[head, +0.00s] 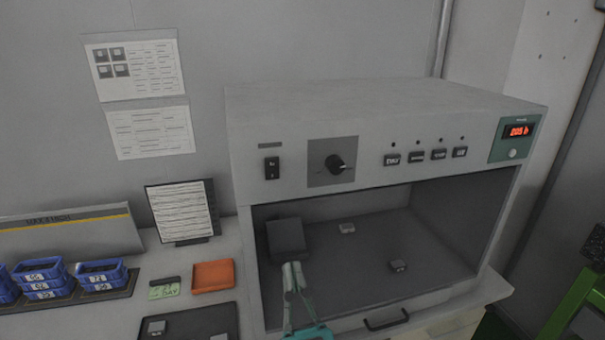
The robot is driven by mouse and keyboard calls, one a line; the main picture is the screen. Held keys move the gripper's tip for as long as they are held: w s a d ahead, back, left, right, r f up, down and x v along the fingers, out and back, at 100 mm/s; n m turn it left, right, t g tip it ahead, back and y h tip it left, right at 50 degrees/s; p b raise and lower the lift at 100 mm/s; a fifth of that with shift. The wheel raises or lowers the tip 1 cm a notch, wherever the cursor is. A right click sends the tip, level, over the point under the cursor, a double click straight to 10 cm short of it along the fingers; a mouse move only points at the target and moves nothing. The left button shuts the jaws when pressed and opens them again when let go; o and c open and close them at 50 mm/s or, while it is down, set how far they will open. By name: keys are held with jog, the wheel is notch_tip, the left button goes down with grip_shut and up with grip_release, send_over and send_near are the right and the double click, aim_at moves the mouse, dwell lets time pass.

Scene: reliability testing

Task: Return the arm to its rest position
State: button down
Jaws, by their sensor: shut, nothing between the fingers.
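My gripper (292,277) is at the lower middle of the head view, in front of the open chamber. Its pale fingertips are together and hold nothing. Its teal body shows at the bottom edge, and the rest of my arm is out of view. A dark grey block (286,238) shows just beyond the fingertips at the left of the chamber opening. I cannot tell whether the fingertips touch it.
An orange tray (212,276), a dark tray (190,322) and blue bins (42,272) are left.

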jog(key=s+d+f+g+h, duration=0.1)
jog(key=s+d+f+g, duration=0.1)
jog(key=s+d+f, duration=0.35)
jog(key=s+d+f+g, duration=0.1)
jog(key=s+d+f, duration=0.1)
jog(key=f, duration=0.6)
jog(key=s+d+f+g+h, duration=0.1)
jog(key=s+d+f+g, duration=0.1)
jog(key=s+d+f, duration=0.35)
jog(key=s+d+f+m+g+h, duration=0.1)
jog(key=s+d+f, duration=0.1)
jog(key=s, duration=0.5)
jog(key=s+d+f+m+g+h, duration=0.1)
jog(key=s+d+f+g+h, duration=0.1)
jog(key=s, duration=0.5)
jog(key=s+d+f+m+g+h, duration=0.1)
jog(key=s+d+f+h, duration=0.1)
jog(key=s, duration=0.5)
notch_tip(320, 180, down, 3)
jog(key=shift+s+d+r+g, duration=0.2)
jog(key=shift+s+d+g, duration=0.15)
jog(key=shift+d, duration=0.4)
